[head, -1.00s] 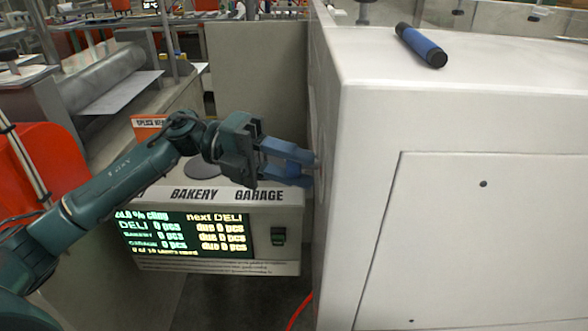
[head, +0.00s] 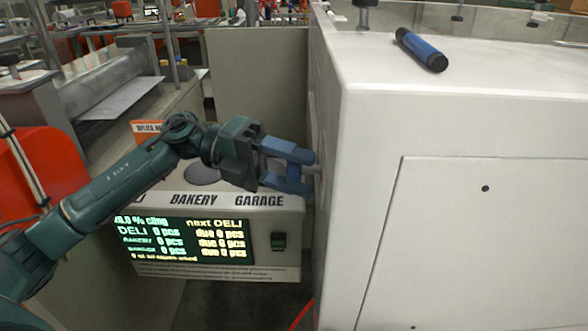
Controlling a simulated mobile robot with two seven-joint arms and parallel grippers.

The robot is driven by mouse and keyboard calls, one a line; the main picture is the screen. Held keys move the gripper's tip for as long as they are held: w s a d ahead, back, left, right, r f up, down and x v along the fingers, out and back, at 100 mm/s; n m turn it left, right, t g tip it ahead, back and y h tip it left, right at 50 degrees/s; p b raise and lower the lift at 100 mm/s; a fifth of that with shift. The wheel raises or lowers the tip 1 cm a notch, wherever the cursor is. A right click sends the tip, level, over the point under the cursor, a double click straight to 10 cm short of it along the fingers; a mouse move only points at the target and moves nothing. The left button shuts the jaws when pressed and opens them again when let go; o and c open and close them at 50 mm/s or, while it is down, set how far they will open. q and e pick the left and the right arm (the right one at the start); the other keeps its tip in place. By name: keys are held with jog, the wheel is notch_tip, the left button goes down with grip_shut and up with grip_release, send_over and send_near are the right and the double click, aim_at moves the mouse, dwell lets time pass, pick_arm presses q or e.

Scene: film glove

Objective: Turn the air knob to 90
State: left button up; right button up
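My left gripper (head: 309,172) is at the left side face of the large white machine (head: 455,115). Its two blue fingers are spread apart, one above the other, with a visible gap between them. A small pale grey part (head: 314,172), seemingly the air knob, shows between the fingertips at that face. I see the face nearly edge-on, so the knob's dial and setting are hidden. I cannot tell whether the fingers touch the knob. My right gripper is not in view.
A blue and black cylinder (head: 421,49) lies on the machine's top. An orange-red object (head: 40,165) is at the left. An orange cable (head: 300,314) runs on the floor.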

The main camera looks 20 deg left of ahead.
pick_arm(q)
jog(key=shift+a, duration=0.1)
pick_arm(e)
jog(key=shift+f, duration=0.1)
pick_arm(q)
jog(key=shift+a, duration=0.3)
jog(key=w+a+r, duration=0.1)
jog(key=a, duration=1.1)
jog(key=shift+w+a+b, duration=0.15)
jog(key=shift+b, duration=0.3)
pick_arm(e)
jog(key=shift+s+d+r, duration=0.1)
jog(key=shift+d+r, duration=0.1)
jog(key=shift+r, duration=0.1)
pick_arm(q)
jog(key=shift+r, duration=0.1)
